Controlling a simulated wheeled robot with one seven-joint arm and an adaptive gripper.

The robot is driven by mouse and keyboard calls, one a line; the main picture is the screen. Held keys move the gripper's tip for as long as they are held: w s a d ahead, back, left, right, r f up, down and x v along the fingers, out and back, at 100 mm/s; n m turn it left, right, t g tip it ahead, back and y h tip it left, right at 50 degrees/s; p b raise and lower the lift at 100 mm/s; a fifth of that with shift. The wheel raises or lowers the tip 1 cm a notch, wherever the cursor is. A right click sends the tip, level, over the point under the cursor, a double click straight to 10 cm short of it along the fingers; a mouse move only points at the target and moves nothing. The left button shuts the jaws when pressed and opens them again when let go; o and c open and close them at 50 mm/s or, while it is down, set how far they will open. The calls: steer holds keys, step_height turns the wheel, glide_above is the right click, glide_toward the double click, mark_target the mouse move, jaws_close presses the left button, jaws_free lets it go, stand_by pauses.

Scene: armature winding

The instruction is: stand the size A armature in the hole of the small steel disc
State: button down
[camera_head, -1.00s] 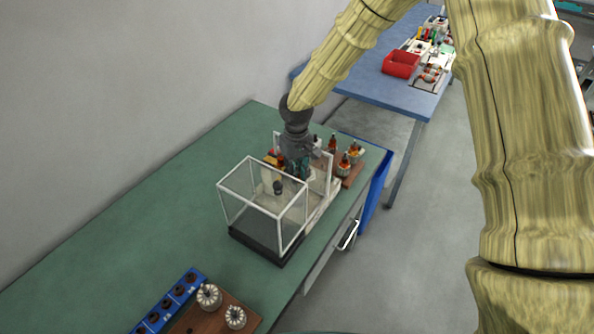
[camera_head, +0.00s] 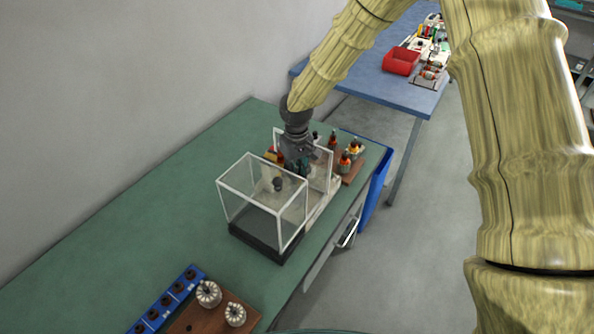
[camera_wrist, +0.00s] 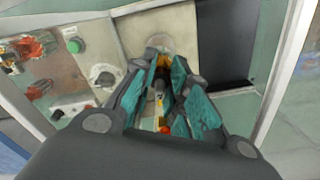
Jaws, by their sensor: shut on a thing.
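My gripper (camera_wrist: 160,95) has teal finger pads and is shut on the size A armature (camera_wrist: 160,88), a slim piece with a pale shaft and orange-red parts, mostly hidden between the fingers. In the head view my gripper (camera_head: 300,166) is low behind the clear-walled box, beside an upright framed panel. A round pale-grey disc (camera_wrist: 178,44) lies just beyond the fingertips in the wrist view, on a beige surface. It may be the small steel disc; its hole is hidden or too blurred to see. I cannot tell whether the armature touches it.
The clear box with white edges (camera_head: 248,163) stands close in front of my gripper. A wooden board with several armatures (camera_head: 352,166) is to the right. A blue holder (camera_head: 166,301) and another brown board (camera_head: 204,318) are at the lower left. The green bench (camera_head: 130,228) is bare between.

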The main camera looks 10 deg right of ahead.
steer(key=shift+f+b, duration=0.3)
steer(key=shift+f, duration=0.35)
stand_by(0.4)
steer(key=c, duration=1.3)
jaws_free()
steer(key=shift+r+p, duration=1.5)
steer(key=shift+r, duration=0.75)
step_height(320, 180, up, 12)
